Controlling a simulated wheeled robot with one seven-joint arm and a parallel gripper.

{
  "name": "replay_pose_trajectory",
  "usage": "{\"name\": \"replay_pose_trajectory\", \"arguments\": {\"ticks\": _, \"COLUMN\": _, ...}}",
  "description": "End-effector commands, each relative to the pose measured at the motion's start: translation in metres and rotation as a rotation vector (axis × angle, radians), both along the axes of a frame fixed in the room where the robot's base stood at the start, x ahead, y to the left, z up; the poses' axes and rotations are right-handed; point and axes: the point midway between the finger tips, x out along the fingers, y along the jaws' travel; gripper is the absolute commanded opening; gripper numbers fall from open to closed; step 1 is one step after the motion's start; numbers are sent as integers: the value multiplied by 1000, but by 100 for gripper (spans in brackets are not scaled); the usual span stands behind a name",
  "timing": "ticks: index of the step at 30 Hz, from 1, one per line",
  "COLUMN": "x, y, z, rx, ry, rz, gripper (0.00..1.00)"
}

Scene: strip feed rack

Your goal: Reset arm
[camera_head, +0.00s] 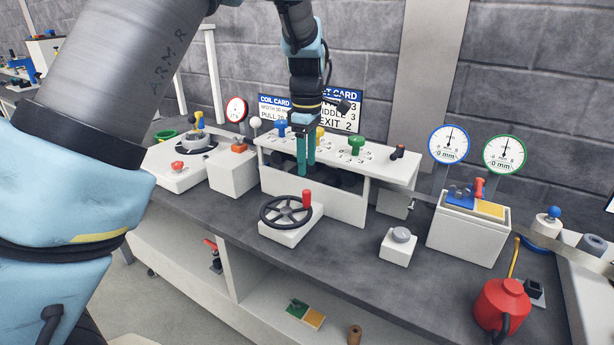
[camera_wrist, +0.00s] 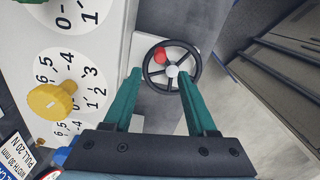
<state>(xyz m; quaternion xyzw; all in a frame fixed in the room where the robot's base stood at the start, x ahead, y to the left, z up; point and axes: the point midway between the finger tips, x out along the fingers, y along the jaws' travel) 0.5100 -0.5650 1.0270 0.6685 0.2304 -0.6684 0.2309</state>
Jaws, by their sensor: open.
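My gripper (camera_head: 306,155) is in front of the white feed rack (camera_head: 335,203), its teal fingers pointing down. In the wrist view my gripper (camera_wrist: 160,92) has its two fingers spread apart with nothing between them. Beyond the fingertips is a black handwheel (camera_wrist: 172,68) with a red knob (camera_wrist: 171,54), mounted on a white block. In the head view the handwheel (camera_head: 286,210) stands below and in front of the fingers, apart from them. My arm covers the left of the head view.
The rack's top carries a blue knob (camera_head: 281,128), a yellow knob (camera_wrist: 53,100) and a green knob (camera_head: 356,145) over number dials. A grey-topped white block (camera_head: 398,244), a box with two gauges and a red can (camera_head: 502,303) stand to the right. The bench front is partly clear.

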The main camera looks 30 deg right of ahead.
Motion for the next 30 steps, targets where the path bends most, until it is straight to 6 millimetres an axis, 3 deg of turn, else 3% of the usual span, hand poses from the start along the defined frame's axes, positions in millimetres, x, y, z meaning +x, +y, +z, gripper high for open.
{"name": "replay_pose_trajectory", "arguments": {"ticks": 16, "x": 0, "y": 0, "z": 3, "rx": 0, "ry": 0, "rz": -1, "gripper": 57}}
{"name": "replay_pose_trajectory", "arguments": {"ticks": 20, "x": 7, "y": 15, "z": 4, "rx": -3, "ry": 2, "rz": -11, "gripper": 57}}
{"name": "replay_pose_trajectory", "arguments": {"ticks": 23, "x": 23, "y": 51, "z": 5, "rx": -12, "ry": 3, "rz": -43, "gripper": 57}}
{"name": "replay_pose_trajectory", "arguments": {"ticks": 27, "x": 41, "y": 132, "z": 6, "rx": -31, "ry": -6, "rz": -143, "gripper": 57}}
{"name": "replay_pose_trajectory", "arguments": {"ticks": 30, "x": 43, "y": 190, "z": 6, "rx": -42, "ry": -23, "rz": -236, "gripper": 57}}
